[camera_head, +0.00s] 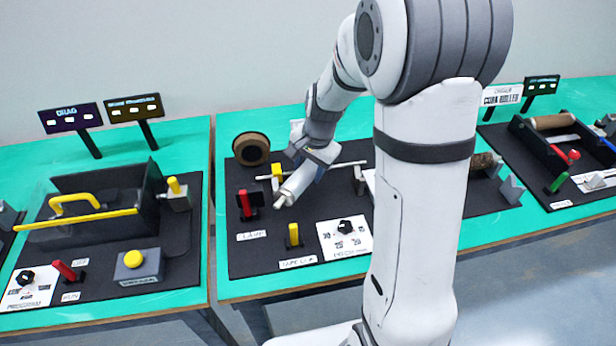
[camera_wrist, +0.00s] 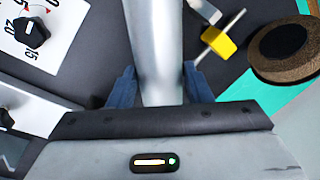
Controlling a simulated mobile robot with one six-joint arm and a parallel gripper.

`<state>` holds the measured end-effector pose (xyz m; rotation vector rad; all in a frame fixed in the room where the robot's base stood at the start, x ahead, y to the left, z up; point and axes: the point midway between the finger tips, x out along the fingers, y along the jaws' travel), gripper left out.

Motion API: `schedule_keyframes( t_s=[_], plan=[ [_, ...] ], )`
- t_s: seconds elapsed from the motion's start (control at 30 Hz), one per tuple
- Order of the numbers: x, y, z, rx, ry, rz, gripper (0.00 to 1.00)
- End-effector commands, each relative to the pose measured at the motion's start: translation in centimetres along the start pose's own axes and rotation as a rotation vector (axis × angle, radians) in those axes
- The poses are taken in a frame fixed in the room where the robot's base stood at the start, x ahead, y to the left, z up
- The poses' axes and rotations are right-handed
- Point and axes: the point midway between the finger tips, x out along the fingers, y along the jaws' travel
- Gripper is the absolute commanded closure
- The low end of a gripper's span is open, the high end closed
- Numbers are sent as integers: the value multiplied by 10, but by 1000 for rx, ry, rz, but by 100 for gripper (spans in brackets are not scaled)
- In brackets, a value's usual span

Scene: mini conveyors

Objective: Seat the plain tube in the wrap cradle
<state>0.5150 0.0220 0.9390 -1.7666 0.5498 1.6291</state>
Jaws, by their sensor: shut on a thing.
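My gripper (camera_wrist: 160,88) is shut on a plain pale grey tube (camera_wrist: 152,40), with one blue finger on each side of it. In the head view the tube (camera_head: 296,184) slants down to the left from my gripper (camera_head: 312,165), above the black board of the middle station. A thin rod (camera_head: 335,166) with a yellow block (camera_head: 277,171) crosses that board behind the tube; the yellow block also shows in the wrist view (camera_wrist: 218,42). I cannot clearly make out the wrap cradle; my arm and the tube cover part of the station.
A brown roll (camera_head: 251,149) stands at the board's back left. A red lever (camera_head: 246,204), a yellow lever (camera_head: 293,237) and a black dial (camera_head: 345,227) are along the front. A clear-covered station (camera_head: 95,210) is at left, another station (camera_head: 560,150) at right.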

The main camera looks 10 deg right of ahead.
Motion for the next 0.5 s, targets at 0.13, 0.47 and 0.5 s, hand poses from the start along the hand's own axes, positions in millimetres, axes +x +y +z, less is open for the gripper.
schedule_keyframes(
  t_s=[0.13,0.47,0.5],
  plan=[
    [16,3,1,0,-2,2,93],
    [35,6,0,-1,1,-1,93],
    [35,6,0,-1,1,-1,93]
  ],
)
